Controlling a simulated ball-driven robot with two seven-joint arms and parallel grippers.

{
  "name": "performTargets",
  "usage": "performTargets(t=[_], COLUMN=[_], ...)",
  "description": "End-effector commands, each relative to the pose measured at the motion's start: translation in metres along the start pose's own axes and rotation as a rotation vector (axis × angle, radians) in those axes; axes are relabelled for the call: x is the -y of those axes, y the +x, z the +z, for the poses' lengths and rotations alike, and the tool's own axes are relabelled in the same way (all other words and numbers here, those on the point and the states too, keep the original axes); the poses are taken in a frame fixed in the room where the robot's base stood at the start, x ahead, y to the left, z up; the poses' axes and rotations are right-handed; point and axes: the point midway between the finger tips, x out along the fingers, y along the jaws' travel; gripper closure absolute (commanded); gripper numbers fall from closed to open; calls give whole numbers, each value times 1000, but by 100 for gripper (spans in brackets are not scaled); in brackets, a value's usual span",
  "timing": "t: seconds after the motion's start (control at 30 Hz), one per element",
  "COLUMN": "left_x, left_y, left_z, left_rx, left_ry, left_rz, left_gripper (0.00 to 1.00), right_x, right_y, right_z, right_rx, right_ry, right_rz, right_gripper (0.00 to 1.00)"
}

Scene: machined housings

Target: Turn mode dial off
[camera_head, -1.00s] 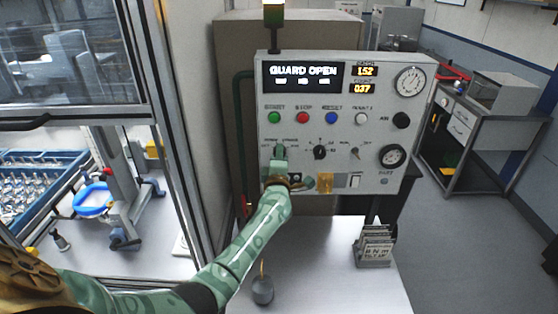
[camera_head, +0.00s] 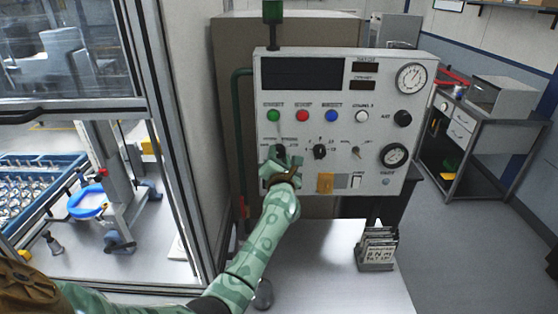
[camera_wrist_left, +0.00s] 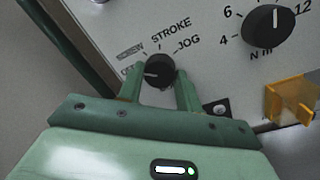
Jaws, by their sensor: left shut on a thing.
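The mode dial (camera_wrist_left: 158,70) is a black knob at the lower left of the grey control panel (camera_head: 300,185), ringed by labels including STROKE and JOG. Its white mark points left, towards the label that reads as OFF. My left gripper (camera_wrist_left: 160,84) is shut on the dial, one green finger on each side of it. In the head view, my left gripper (camera_head: 279,156) reaches the panel from below and covers much of the dial. The panel's main display (camera_head: 304,74) is dark. My right gripper is not in view.
A black numbered selector (camera_head: 320,151) sits right of the dial, and a yellow part (camera_head: 325,182) sticks out below. Green, red and blue buttons run above. A white table (camera_head: 335,280) with a card holder (camera_head: 377,250) stands below. A window frame (camera_head: 180,130) is close on the left.

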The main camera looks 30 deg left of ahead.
Motion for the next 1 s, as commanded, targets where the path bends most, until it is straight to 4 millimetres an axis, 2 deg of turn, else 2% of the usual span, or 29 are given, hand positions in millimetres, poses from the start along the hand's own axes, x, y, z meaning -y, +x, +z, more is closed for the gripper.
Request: performTargets(t=[0.4,1.0], left_x=[2,2], left_y=[-1,0], left_z=[-2,-1], left_rx=[-21,-24], left_ry=[-208,-244], left_rz=[4,4], left_gripper=[88,88], right_x=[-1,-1], right_y=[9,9], right_z=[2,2], right_rx=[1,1], right_ry=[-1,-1], right_rz=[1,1], right_gripper=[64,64])
